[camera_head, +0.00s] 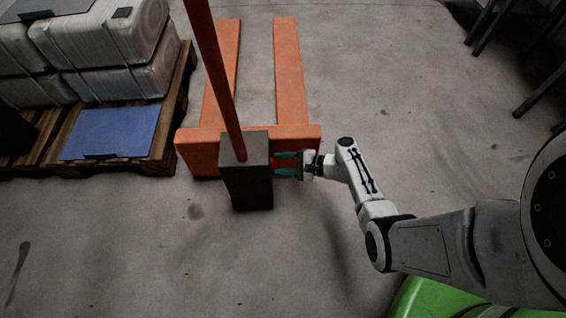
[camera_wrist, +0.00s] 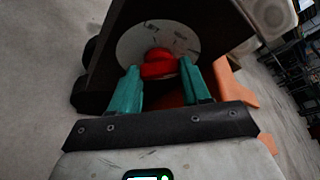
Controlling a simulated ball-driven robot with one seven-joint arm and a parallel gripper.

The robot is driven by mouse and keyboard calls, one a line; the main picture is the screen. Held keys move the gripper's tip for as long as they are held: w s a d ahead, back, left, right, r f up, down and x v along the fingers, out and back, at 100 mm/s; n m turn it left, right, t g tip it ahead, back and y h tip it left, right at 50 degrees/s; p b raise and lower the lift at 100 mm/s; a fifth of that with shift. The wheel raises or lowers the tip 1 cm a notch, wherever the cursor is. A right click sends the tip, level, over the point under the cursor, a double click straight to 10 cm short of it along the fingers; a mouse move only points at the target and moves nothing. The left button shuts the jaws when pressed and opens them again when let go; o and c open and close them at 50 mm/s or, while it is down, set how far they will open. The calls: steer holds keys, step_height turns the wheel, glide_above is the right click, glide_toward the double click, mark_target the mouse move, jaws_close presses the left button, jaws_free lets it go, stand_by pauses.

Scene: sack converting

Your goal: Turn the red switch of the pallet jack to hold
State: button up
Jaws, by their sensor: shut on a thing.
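The orange pallet jack (camera_head: 249,138) stands in the middle of the head view, with two forks pointing away and a dark box-shaped housing (camera_head: 248,188) under its slanted handle (camera_head: 218,75). The red switch (camera_wrist: 158,69) sits on a round grey plate (camera_wrist: 131,45) on the side of the housing. My gripper (camera_head: 279,163) reaches the housing from the right. In the wrist view its teal fingers stand on either side of the red switch, shut on it. The plate's markings are too small to read.
A wooden pallet (camera_head: 172,120) with wrapped white sacks (camera_head: 110,45) and a blue sheet (camera_head: 110,134) stands at the left. A green surface (camera_head: 440,300) lies at the bottom right, and dark furniture legs (camera_head: 485,35) stand at the upper right. Open concrete floor surrounds the jack's near side.

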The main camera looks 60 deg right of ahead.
steer(key=shift+a+f, duration=0.1)
steer(key=shift+f, duration=0.05)
steer(key=n+t+b, duration=0.1)
steer(key=n+b, duration=0.1)
steer(key=b, duration=0.1)
steer(key=n+t+b, duration=0.1)
steer(key=n+b, duration=0.1)
steer(key=b, duration=0.1)
steer(key=n+t+b, duration=0.1)
steer(key=n+b, duration=0.1)
steer(key=b, duration=0.1)
steer(key=shift+s+f+n, duration=0.1)
steer(key=shift+f+n, duration=0.2)
steer(key=shift+n, duration=0.1)
steer(key=shift+r+b, duration=0.1)
steer(key=shift+b, duration=0.25)
steer(key=o, duration=1.1)
steer(key=shift+h, duration=0.4)
steer(key=shift+c, duration=0.2)
